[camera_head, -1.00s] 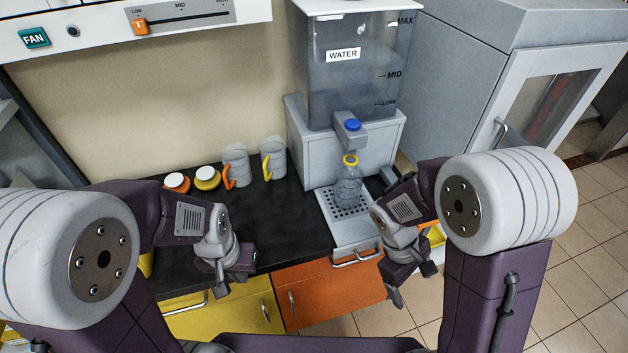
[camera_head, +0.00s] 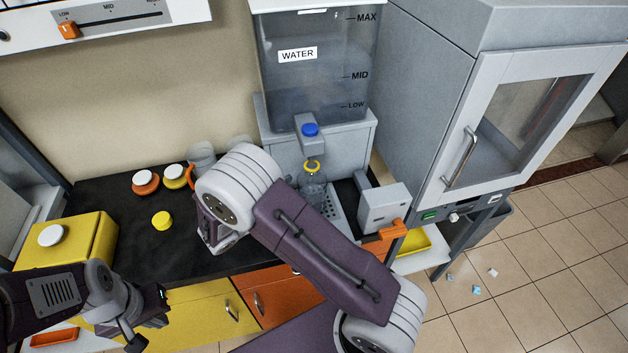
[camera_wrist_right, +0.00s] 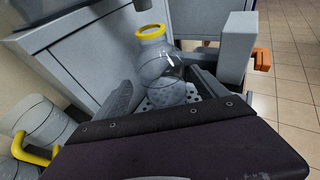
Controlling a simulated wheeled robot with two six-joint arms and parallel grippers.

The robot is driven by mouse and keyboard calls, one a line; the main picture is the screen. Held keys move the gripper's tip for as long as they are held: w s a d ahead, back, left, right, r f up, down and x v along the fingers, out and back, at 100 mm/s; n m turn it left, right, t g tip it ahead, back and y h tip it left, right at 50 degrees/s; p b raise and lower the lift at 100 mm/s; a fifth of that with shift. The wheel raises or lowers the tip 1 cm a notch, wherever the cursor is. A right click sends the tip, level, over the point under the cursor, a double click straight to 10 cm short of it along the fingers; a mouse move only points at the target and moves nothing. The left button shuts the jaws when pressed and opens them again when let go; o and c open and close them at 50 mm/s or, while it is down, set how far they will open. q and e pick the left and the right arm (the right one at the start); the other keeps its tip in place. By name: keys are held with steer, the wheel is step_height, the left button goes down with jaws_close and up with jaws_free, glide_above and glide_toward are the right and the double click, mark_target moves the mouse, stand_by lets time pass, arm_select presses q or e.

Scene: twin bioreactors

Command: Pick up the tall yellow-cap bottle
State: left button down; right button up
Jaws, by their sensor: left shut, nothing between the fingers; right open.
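The clear bottle with a yellow ring at its neck (camera_head: 312,168) stands upright on the drip tray (camera_head: 337,205) under the water dispenser's tap. My right arm hides part of its lower body in the head view. In the right wrist view the bottle (camera_wrist_right: 163,68) stands beyond my right gripper (camera_wrist_right: 165,95), which is open. One finger shows on each side of the bottle's lower part; whether they touch it I cannot tell. In the head view my right gripper is hidden behind its arm. My left gripper (camera_head: 145,320) is shut and empty at the lower left, near the yellow box.
The water dispenser (camera_head: 315,75) stands behind the bottle. A grey box with an orange lever (camera_head: 385,208) is to its right.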

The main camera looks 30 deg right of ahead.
mark_target(319, 178)
steer(key=shift+w+d+f, duration=0.15)
steer(key=shift+w+d, duration=0.1)
steer(key=shift+d, duration=0.55)
steer(key=x, duration=0.2)
steer(key=shift+w+d+f+p, duration=0.1)
steer(key=shift+d+f+p, duration=0.05)
steer(key=shift+d+p, duration=0.2)
steer(key=p+x, duration=0.1)
steer(key=x, duration=0.2)
steer(key=shift+d, duration=0.3)
steer(key=shift+w+d+f, duration=0.15)
steer(key=shift+w+d, duration=0.1)
steer(key=shift+d, duration=0.15)
steer(key=shift+a, duration=0.1)
steer(key=c, duration=1.3)
arm_select(q)
steer(key=shift+r, duration=0.7)
arm_select(e)
steer(key=c, duration=0.4)
